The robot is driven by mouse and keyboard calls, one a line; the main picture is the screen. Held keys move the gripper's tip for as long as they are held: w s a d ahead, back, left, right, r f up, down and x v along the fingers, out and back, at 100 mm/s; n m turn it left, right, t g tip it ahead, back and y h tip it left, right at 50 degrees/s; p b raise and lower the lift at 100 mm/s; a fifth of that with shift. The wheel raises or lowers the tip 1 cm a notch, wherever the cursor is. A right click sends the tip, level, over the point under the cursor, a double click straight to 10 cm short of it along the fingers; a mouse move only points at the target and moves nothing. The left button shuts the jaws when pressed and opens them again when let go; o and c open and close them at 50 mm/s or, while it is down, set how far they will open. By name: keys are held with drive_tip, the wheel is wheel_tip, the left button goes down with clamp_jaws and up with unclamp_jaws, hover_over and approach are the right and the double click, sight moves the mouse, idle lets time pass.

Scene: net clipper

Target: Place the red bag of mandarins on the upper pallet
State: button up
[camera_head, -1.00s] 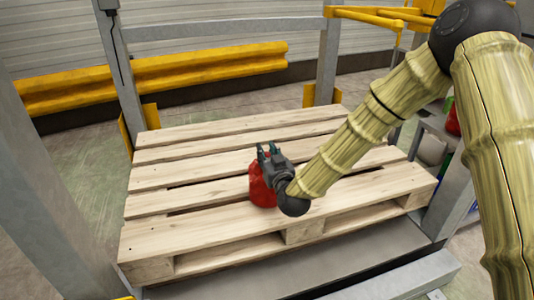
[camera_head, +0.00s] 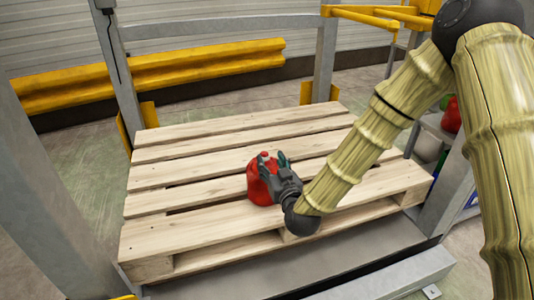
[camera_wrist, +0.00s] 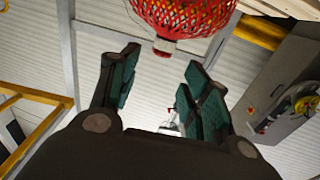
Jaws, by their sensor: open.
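The red bag of mandarins (camera_head: 260,184) stands on the slats of the wooden upper pallet (camera_head: 175,228), near its middle. In the wrist view the bag's red net (camera_wrist: 185,15) shows at the top edge, partly cut off, with its pale tied end pointing toward the jaws. My gripper (camera_head: 273,160) is beside the bag, overlapping its right side in the head view. In the wrist view my gripper (camera_wrist: 160,90) has its green-padded fingers spread wide with nothing between them. The bag lies beyond the fingertips.
Grey metal posts (camera_head: 325,60) frame the pallet. A yellow guard rail (camera_head: 150,75) runs along the back wall. A shelf with bags (camera_head: 430,140) stands at the right. Most of the pallet's left and back is bare.

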drive_tip(key=shift+p+v, duration=0.4)
drive_tip(key=shift+v, duration=2.2)
drive_tip(key=s+d+f+g+h, duration=0.1)
drive_tip(key=s+d+f+g, duration=0.2)
drive_tip(key=f, duration=0.5)
drive_tip(key=s+d+f+m+g, duration=0.1)
drive_tip(key=s+f+g, duration=0.1)
drive_tip(key=s+f, duration=0.5)
drive_tip(key=s+d+f+g+h, duration=0.1)
drive_tip(key=s+d+f+g, duration=0.15)
drive_tip(key=f, duration=0.65)
drive_tip(key=s+d+f+m+g+h, duration=0.1)
drive_tip(key=s+d+f+g, duration=0.2)
drive_tip(key=s, duration=0.6)
drive_tip(key=s+d+f+m+g+h, duration=0.1)
drive_tip(key=s+d+f+g, duration=0.2)
drive_tip(key=s, duration=0.6)
drive_tip(key=s+d+f+m+g+h, duration=0.1)
drive_tip(key=s+d+f+g, duration=0.2)
drive_tip(key=s+d+f, duration=0.3)
drive_tip(key=s+f, duration=0.2)
drive_tip(key=s, duration=0.2)
drive_tip(key=shift+d+g+h, duration=0.3)
drive_tip(key=shift+d+g, duration=0.05)
drive_tip(key=shift+s, duration=0.15)
